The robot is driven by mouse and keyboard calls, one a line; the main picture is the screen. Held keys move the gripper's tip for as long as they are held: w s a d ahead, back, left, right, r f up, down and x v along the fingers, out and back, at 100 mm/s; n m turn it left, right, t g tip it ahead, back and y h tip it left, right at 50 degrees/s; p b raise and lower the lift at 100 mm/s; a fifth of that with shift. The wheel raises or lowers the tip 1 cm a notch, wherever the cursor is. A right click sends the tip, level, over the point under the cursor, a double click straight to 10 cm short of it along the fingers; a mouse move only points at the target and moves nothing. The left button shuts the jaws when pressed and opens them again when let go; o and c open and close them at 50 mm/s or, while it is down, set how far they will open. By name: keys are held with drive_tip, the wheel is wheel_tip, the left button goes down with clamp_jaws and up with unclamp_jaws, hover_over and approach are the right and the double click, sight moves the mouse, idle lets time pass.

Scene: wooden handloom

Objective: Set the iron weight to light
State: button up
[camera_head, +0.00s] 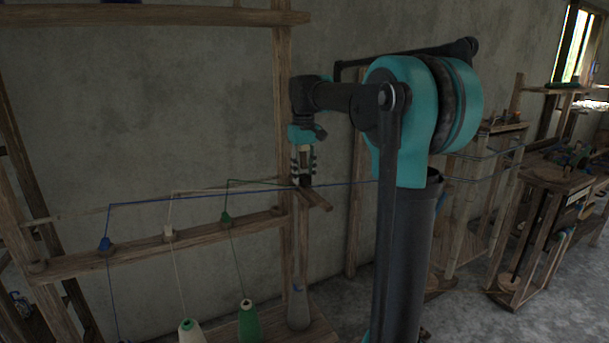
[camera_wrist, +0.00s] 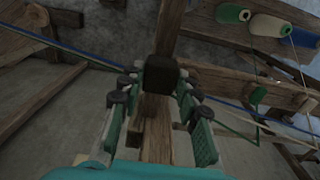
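A small dark block, which looks like the iron weight (camera_wrist: 162,76), is at a wooden bar (camera_wrist: 156,138) in the wrist view. In the head view the dark block (camera_head: 305,181) shows small at the wooden upright, just above a short wooden arm (camera_head: 317,199). My gripper (camera_head: 303,172) points down there, with a finger on each side of the block. In the wrist view my gripper (camera_wrist: 161,86) has its fingertips close to both sides of the block. I cannot tell whether they press on it. No light or heavy marking is readable.
Blue, white and green threads run past the upright to guides on a wooden rail (camera_head: 150,247). Cones of white (camera_head: 190,331) and green (camera_head: 249,322) thread stand below. A grey wall is behind. Other wooden frames (camera_head: 545,215) stand at the right.

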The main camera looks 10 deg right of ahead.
sight(304, 175)
drive_tip(key=o, duration=0.4)
wheel_tip(304, 175, up, 12)
idle(0.6)
